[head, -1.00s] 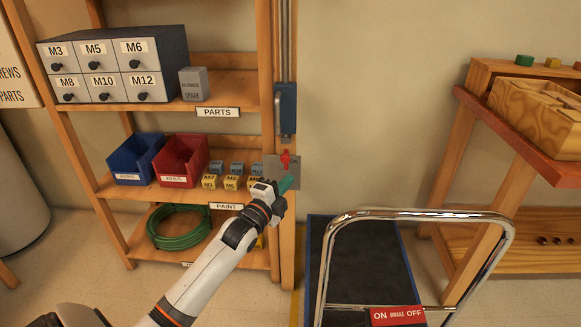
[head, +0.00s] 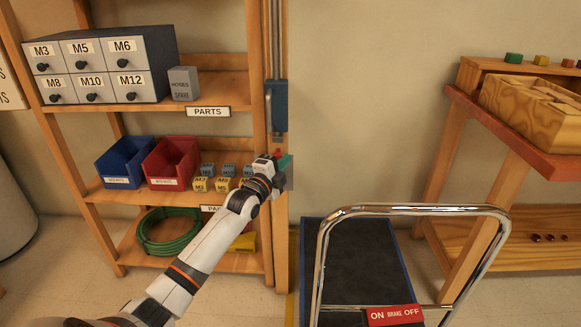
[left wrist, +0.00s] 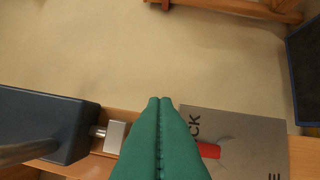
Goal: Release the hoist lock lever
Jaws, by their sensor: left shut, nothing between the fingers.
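The red lever (left wrist: 208,150) shows in the left wrist view on a grey lettered plate (left wrist: 245,140), just right of my fingers. Part of the lever is behind the fingers. In the head view only a bit of red (head: 278,153) shows by my fingertips, and the gripper hides most of the plate (head: 289,178). My left gripper (head: 286,161) is shut and empty, with its green fingertips in front of the plate; they also show pressed together in the left wrist view (left wrist: 160,101). I cannot tell whether they touch the lever. My right gripper is not in view.
A blue housing (head: 280,105) is on the post above the plate. The shelf holds a blue bin (head: 123,160), a red bin (head: 170,160) and small labelled blocks left of my gripper. A cart with a chrome handle (head: 415,210) stands to the right. The wall between is clear.

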